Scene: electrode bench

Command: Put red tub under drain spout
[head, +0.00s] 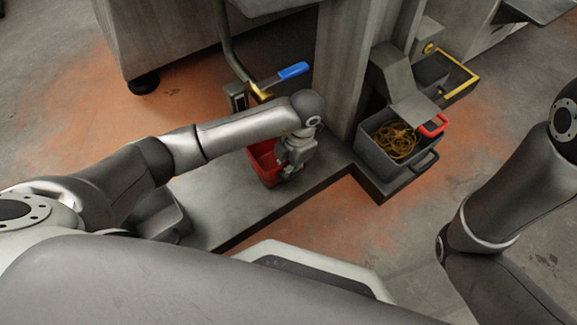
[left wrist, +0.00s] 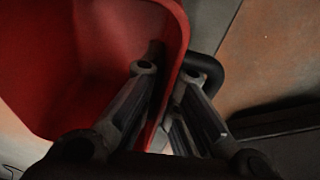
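The red tub (head: 262,166) sits on or just above the grey ledge, below and slightly right of the brass-coloured valve and pipe with the blue lever (head: 293,71). A drain spout opening cannot be made out. My left gripper (head: 289,170) is at the tub's right side. In the left wrist view, the red tub (left wrist: 85,60) fills the upper left, and my left gripper (left wrist: 168,75) has one finger inside and one outside its wall, closed in on it. A dark curved handle shows beside the outer finger. My right gripper is out of view.
A grey bin (head: 372,165) with tangled yellowish material stands right of the post. Another grey bin with a yellow edge (head: 459,80) is behind it. The grey ledge (head: 235,205) is bare in front of the tub. Orange-stained floor lies around it.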

